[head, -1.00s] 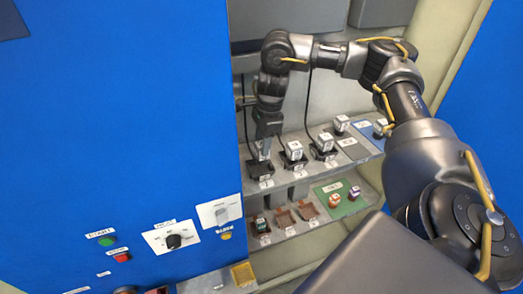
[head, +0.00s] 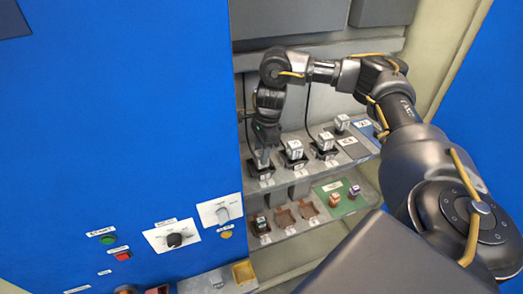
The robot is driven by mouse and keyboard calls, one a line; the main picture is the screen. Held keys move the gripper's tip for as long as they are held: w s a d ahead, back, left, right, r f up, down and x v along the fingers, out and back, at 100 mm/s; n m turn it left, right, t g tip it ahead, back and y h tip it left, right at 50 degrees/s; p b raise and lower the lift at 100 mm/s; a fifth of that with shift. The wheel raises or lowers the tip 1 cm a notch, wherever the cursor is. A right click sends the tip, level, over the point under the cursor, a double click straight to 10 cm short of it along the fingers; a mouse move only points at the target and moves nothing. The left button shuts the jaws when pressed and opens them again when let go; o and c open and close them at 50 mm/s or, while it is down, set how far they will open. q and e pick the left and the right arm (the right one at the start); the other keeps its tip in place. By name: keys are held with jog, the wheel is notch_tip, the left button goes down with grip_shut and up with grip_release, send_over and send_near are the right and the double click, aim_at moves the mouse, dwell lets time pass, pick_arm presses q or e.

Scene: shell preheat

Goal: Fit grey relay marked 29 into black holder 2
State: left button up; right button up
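My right gripper (head: 262,160) points down at the leftmost black holder (head: 261,174) on the upper shelf. Its fingertips are low at the holder, and I cannot tell whether they are open, shut or gripping a relay. The middle black holder (head: 296,164) has a grey-white relay (head: 294,150) standing in it. The right black holder (head: 325,154) has a similar relay (head: 325,141) in it. Another grey-white relay (head: 342,122) stands further back on the right. The numbers on relays and holders are too small to read. My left gripper is not in view.
The lower shelf has brown holders (head: 285,217), one with a dark relay (head: 261,224) at its left. A blue cabinet panel (head: 120,110) with knobs stands close on the left.

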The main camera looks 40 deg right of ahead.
jog(key=o, duration=0.4)
jog(key=shift+o, duration=0.2)
notch_tip(320, 180, up, 13)
jog(key=d+p, duration=0.1)
jog(key=shift+s+d+f, duration=0.2)
jog(key=shift+s+d, duration=0.05)
jog(key=shift+d, duration=0.1)
dwell(0.5)
